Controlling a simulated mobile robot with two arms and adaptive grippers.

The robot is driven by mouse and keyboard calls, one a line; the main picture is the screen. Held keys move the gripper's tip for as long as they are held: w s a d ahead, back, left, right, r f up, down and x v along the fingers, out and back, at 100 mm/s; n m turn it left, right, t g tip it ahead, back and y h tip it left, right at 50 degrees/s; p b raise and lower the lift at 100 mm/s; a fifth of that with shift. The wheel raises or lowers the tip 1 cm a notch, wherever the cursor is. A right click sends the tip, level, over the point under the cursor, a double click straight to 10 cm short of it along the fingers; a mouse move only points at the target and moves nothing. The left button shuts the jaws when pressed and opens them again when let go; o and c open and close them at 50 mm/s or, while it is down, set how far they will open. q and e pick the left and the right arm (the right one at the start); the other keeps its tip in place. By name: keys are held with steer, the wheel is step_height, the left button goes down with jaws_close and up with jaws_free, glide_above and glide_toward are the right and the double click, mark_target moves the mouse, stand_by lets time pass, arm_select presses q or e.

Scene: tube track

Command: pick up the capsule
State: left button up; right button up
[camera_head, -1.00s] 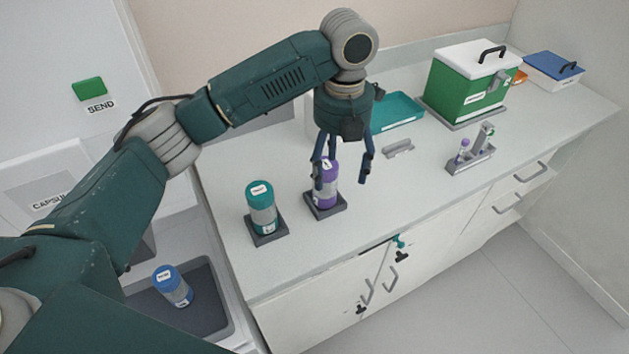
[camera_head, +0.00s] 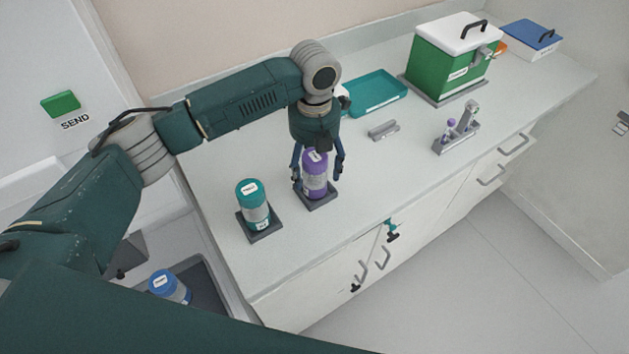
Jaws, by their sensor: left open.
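A purple capsule (camera_head: 315,182) with a pale middle band stands upright in a dark square base on the counter. My left gripper (camera_head: 317,176) is open and points down over it, with one finger on each side of the capsule in this view. I cannot tell whether the fingers touch it. A teal capsule (camera_head: 254,208) stands upright in its own base to the left. A blue capsule (camera_head: 170,288) is in the dark tray at lower left, its lower part cut off by my arm. My right gripper is not in view.
Behind are a teal tray (camera_head: 375,92), a small grey holder (camera_head: 384,130), a grey rack (camera_head: 456,137) with small tubes, a green box (camera_head: 452,66) with a white lid, and a blue-lidded box (camera_head: 532,39). The counter front (camera_head: 350,222) is clear.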

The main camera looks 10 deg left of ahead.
arm_select(q)
steer(key=shift+f, duration=0.95)
steer(key=shift+d+f, duration=0.1)
steer(key=shift+f, duration=0.15)
steer(key=c, duration=1.5)
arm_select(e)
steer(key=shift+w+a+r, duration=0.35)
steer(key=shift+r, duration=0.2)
arm_select(q)
steer(key=shift+r, duration=0.1)
steer(key=shift+w+r, duration=0.1)
steer(key=shift+r, duration=0.35)
step_height(320, 180, up, 12)
steer(key=b, duration=0.3)
steer(key=shift+r+b, duration=0.3)
steer(key=shift+r, duration=3.2)
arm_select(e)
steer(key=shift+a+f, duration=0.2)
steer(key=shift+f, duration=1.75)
